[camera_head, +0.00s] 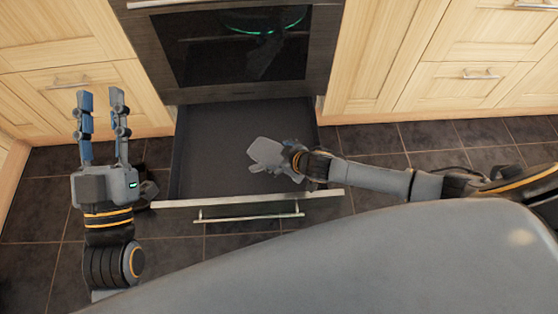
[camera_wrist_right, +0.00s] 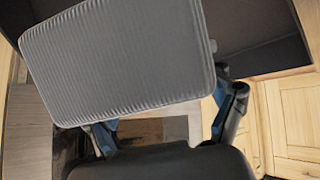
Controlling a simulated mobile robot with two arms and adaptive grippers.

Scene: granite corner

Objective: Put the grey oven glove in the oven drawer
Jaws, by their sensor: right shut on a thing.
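The oven drawer (camera_head: 220,165) is pulled open below the oven and looks empty inside. The grey oven glove (camera_head: 265,151) is held over the right part of the open drawer. In the right wrist view the ribbed grey glove (camera_wrist_right: 115,55) fills much of the upper left. My right gripper (camera_head: 284,160) is shut on the glove; its blue fingers (camera_wrist_right: 160,125) show partly behind it in the wrist view. My left gripper (camera_head: 102,105) is open and empty, pointing up to the left of the drawer. Whether the glove touches the drawer floor I cannot tell.
The oven door (camera_head: 240,45) above the drawer is shut. The drawer's front with its bar handle (camera_head: 250,217) stands out over the dark tiled floor (camera_head: 375,140). Wooden cabinets (camera_head: 400,60) flank both sides.

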